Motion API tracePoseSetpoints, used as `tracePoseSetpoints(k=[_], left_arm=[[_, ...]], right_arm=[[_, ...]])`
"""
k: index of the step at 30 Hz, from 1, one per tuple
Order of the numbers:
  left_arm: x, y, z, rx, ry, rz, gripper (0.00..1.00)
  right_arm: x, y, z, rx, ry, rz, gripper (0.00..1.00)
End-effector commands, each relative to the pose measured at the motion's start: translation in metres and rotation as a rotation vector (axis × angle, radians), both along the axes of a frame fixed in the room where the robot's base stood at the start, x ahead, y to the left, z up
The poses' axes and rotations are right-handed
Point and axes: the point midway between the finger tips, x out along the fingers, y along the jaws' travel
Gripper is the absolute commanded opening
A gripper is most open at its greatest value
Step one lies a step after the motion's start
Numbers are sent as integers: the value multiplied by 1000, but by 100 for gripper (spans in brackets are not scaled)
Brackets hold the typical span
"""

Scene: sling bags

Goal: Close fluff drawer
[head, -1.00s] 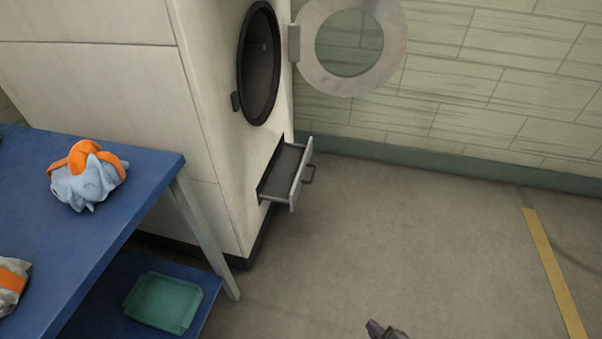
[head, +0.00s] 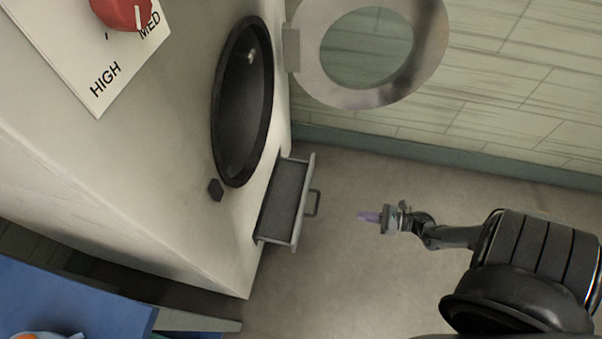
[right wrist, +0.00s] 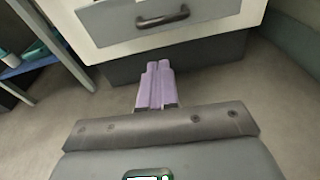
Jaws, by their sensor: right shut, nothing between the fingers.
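The fluff drawer (head: 284,203) is pulled out of the lower front of the white machine (head: 130,170). It is a grey tray with a dark handle (head: 313,203) on its front, and it looks empty. My right gripper (head: 362,216) is shut and empty, with purple fingers, a short way right of the handle and apart from it. In the right wrist view the purple fingers (right wrist: 157,82) point toward the drawer front (right wrist: 165,32), which shows above them with its handle (right wrist: 163,17). My left gripper is not in view.
The machine's round glass door (head: 428,55) stands open beside its dark round opening (head: 242,110). A red knob (head: 122,10) is at the top left. A blue table (head: 80,295) stands at the lower left. The floor (head: 350,280) around the drawer is clear.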

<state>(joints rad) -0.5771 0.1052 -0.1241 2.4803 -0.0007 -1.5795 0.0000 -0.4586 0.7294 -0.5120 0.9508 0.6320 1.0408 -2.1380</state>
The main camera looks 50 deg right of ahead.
Motion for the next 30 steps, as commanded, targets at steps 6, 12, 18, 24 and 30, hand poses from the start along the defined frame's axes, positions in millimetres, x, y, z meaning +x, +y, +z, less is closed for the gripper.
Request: tracePoseSetpoints(k=[6, 12, 18, 24, 30], left_arm=[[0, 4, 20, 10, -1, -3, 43], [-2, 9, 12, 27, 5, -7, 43], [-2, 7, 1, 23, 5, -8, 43], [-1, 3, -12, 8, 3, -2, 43], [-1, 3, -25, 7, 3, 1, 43]], right_arm=[[12, -28, 31, -65, 8, 36, 0], [27, -22, 28, -65, 2, 35, 0], [57, -8, 20, -63, 1, 35, 0], [90, 9, 12, -62, 2, 36, 0], [116, 22, 6, -63, 2, 35, 0]])
